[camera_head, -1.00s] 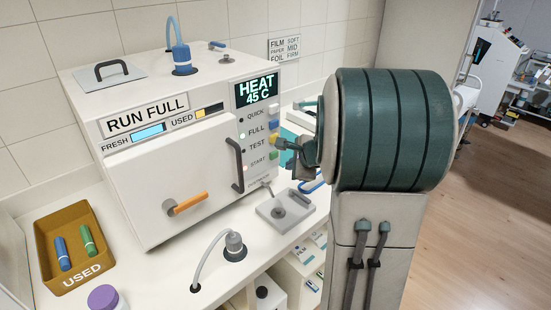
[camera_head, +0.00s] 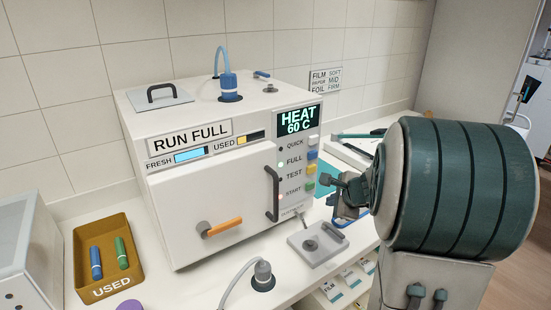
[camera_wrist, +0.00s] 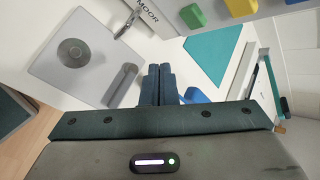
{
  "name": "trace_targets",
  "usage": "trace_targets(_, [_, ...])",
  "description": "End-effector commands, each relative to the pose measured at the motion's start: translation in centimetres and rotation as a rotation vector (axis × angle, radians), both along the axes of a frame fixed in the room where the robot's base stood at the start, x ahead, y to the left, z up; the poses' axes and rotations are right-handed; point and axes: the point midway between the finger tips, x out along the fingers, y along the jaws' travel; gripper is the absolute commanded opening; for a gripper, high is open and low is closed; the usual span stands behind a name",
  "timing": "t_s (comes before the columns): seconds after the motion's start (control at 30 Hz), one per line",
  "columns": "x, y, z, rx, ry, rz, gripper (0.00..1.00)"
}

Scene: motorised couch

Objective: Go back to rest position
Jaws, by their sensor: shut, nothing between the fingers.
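My gripper (camera_head: 329,181) is beside the right side of the white machine (camera_head: 160,205), near its column of coloured buttons (camera_head: 312,167). In the wrist view its two dark fingers (camera_wrist: 157,84) are together with nothing between them. They are over the counter and apart from the buttons. The machine's door is closed, with an orange-handled lever (camera_head: 222,228) and a dark vertical bar handle (camera_head: 271,193). Its display (camera_head: 298,119) reads HEAT 60 C, and its label reads RUN FULL. My large green arm link hides part of the counter on the right.
A grey plate with a round knob (camera_head: 318,246) lies just below my gripper. A tan USED tray (camera_head: 82,283) with a blue and a green tube stands at left. A grey hose fitting (camera_head: 262,275) rises at the front. A teal sheet (camera_wrist: 215,47) lies near my fingers.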

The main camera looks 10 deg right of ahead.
Motion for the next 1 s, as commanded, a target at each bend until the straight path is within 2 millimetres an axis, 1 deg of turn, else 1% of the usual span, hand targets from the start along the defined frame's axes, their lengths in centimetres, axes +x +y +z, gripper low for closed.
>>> trace_targets(0.07, [-0.1,0.4,0.1,-0.006,0.000,0.016,0.00])
trace_targets(0.13, [-0.5,1.6,0.4,-0.029,0.003,0.071,0.00])
trace_targets(0.17, [-0.8,2.4,0.7,-0.045,0.004,0.109,0.00])
trace_targets(0.27, [-2.7,6.1,1.5,-0.133,0.013,0.303,0.00])
trace_targets(0.3, [-3.9,7.9,1.8,-0.182,0.019,0.403,0.00])
trace_targets(0.37, [-5.9,10.5,2.1,-0.263,0.031,0.563,0.00])
trace_targets(0.4, [-7.5,12.0,2.2,-0.320,0.040,0.672,0.00])
trace_targets(0.47, [-9.8,13.9,2.3,-0.408,0.054,0.827,0.00])
trace_targets(0.5, [-11.4,14.9,2.3,-0.471,0.065,0.930,0.00])
trace_targets(0.57, [-13.9,16.1,2.2,-0.567,0.084,1.080,0.00])
trace_targets(0.6, [-15.5,16.6,2.0,-0.632,0.100,1.173,0.00])
trace_targets(0.7, [-18.9,17.1,1.7,-0.784,0.143,1.378,0.00])
trace_targets(0.8, [-21.4,16.9,1.4,-0.909,0.186,1.529,0.00])
trace_targets(0.9, [-22.8,16.5,1.3,-0.995,0.220,1.624,0.00])
trace_targets(1.0, [-23.5,16.2,1.2,-1.035,0.239,1.667,0.00])
